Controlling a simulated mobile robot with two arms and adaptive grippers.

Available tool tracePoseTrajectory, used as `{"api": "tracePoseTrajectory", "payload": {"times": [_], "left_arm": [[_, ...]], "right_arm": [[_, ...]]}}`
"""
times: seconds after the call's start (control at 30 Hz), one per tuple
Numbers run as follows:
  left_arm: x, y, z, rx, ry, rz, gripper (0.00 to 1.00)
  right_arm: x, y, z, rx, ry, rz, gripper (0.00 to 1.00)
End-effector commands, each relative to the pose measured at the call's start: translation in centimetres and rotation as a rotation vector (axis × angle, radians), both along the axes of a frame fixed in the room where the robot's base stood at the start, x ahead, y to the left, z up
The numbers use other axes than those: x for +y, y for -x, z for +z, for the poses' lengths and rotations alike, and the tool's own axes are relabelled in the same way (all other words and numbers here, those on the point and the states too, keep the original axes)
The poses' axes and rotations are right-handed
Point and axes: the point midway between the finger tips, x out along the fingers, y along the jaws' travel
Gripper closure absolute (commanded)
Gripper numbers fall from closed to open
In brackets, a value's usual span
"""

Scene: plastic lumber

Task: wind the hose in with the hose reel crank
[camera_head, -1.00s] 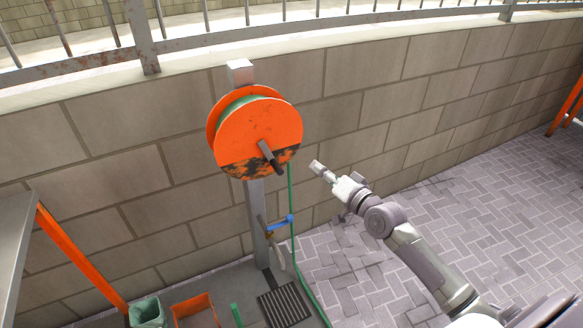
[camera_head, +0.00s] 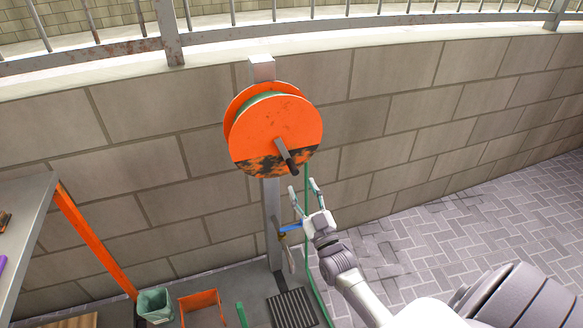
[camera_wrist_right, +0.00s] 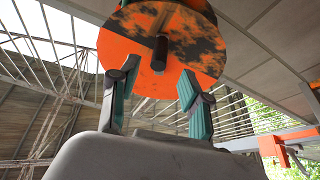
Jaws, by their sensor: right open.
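The orange hose reel (camera_head: 262,128) is mounted on a grey post in front of the block wall. Its face is worn dark along the lower part. The dark crank handle (camera_head: 287,157) sticks out from the reel's face and points down to the right. My right gripper (camera_head: 304,187) is open and empty just below the crank handle, fingers pointing up. In the right wrist view the crank handle (camera_wrist_right: 160,53) shows above and between the spread fingers (camera_wrist_right: 155,92), not touching them. The green hose (camera_head: 313,283) hangs from the reel to the ground. My left gripper is out of view.
A blue-handled tap (camera_head: 290,227) is on the post beside my right gripper. A green bin (camera_head: 154,306), an orange crate (camera_head: 203,309) and a drain grate (camera_head: 292,308) are on the ground. A grey-topped bench (camera_head: 30,215) with orange legs stands at left. Paving at right is clear.

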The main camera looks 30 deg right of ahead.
Motion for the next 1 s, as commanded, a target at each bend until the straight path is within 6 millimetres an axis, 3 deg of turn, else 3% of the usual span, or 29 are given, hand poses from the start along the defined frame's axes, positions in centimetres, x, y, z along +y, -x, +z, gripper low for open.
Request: {"api": "tracePoseTrajectory", "payload": {"times": [0.1, 0.33, 0.77, 1.0], "left_arm": [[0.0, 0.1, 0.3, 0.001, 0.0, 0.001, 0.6], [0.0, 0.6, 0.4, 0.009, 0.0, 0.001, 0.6], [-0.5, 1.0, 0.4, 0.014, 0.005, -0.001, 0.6], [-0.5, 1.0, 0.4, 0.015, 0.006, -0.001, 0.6]], "right_arm": [[-0.4, -2.4, 1.1, -0.001, -0.001, 0.001, 0.53], [-0.9, -5.6, 2.3, 0.001, -0.002, 0.001, 0.53], [-1.1, -6.6, 2.7, 0.002, -0.002, 0.0, 0.53], [-1.1, -6.6, 2.7, 0.002, -0.002, 0.0, 0.89]]}}
